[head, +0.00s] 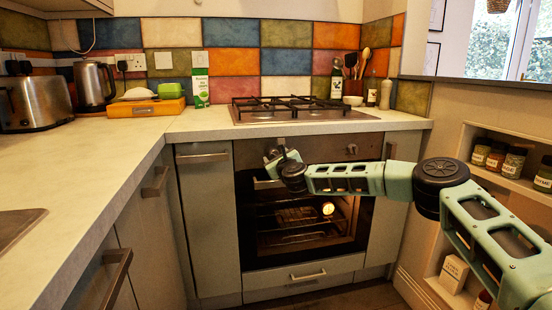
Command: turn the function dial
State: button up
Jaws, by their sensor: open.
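The built-in oven (350,215) stands under the hob in the middle of the head view. A small dial (351,149) shows on the right part of its dark control panel (325,148). Another small knob-like shape (280,141) shows at the left, just above my gripper; I cannot tell which one is the function dial. My gripper (268,165) is open in front of the panel's left part, at the end of the pale green arm reaching in from the right. The wrist hides part of the panel. I cannot tell whether the fingers touch anything.
The counter edge (300,127) and gas hob (285,108) lie just above the panel. Below it are the oven door and a drawer (300,278). A spice shelf (520,185) is at the right. A toaster (36,103) and kettle (93,85) stand at the left.

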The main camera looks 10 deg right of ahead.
jog(key=c, duration=1)
